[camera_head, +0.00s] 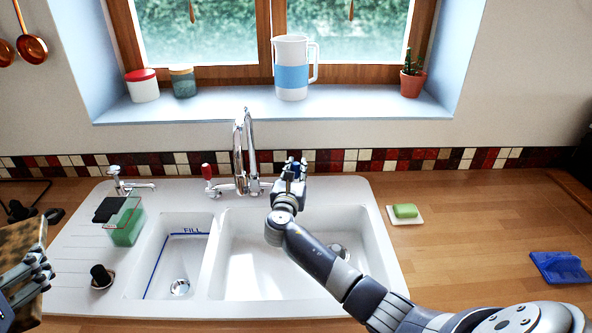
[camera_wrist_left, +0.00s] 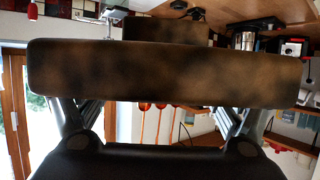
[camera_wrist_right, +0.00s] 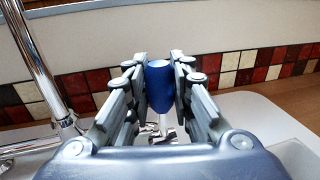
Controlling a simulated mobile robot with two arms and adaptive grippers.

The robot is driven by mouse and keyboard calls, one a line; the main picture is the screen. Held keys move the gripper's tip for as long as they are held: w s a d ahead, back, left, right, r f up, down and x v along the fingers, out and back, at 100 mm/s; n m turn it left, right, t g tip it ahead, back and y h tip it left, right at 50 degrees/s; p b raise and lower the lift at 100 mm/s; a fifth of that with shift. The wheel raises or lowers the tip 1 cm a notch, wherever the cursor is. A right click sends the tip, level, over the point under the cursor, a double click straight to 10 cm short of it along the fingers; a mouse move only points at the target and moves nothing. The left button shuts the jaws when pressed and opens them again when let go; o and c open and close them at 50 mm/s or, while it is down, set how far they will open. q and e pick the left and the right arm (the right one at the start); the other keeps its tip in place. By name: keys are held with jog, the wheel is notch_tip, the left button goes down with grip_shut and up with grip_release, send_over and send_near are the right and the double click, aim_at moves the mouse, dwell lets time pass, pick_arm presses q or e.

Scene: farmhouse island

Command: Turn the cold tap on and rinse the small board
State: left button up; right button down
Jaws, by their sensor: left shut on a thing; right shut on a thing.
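The small board (camera_head: 18,248) is brown and mottled, at the far left edge of the head view, partly cut off. My left gripper (camera_head: 38,272) is shut on it, beside the sink unit. In the left wrist view the board (camera_wrist_left: 165,75) spans between the fingers. The cold tap's blue handle (camera_wrist_right: 160,86) is between the fingers of my right gripper (camera_head: 292,170), which is shut on it. The tap's chrome spout (camera_head: 245,145) rises left of that gripper; the red-topped handle (camera_head: 207,172) stands farther left. I see no water stream under the spout.
The white sink (camera_head: 225,250) has a large basin and a smaller one marked FILL. A green container (camera_head: 127,222) and a dark stopper (camera_head: 101,275) are on its left side.

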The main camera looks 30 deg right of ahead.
pick_arm(q)
jog(key=shift+f+b, duration=0.35)
jog(key=shift+f, duration=0.05)
pick_arm(e)
jog(key=shift+f, duration=0.2)
jog(key=b, duration=0.1)
jog(key=t+h+b, duration=0.1)
jog(key=b, duration=0.1)
jog(key=shift+s+a+f, duration=0.25)
jog(key=shift+s+a, duration=0.05)
jog(key=shift+s, duration=0.1)
pick_arm(q)
notch_tip(320, 180, down, 5)
jog(key=shift+r+b, duration=0.1)
jog(key=shift+b, duration=0.8)
pick_arm(e)
jog(key=shift+s+a+r+t+h, duration=0.15)
jog(key=shift+s+r+t+h, duration=0.05)
jog(key=shift+t+h, duration=0.1)
jog(key=c, duration=1.5)
grip_release()
pick_arm(q)
jog(key=shift+r, duration=0.1)
pick_arm(e)
jog(key=shift+o, duration=0.5)
jog(key=shift+s+a+r, duration=0.1)
jog(key=shift+r, duration=0.05)
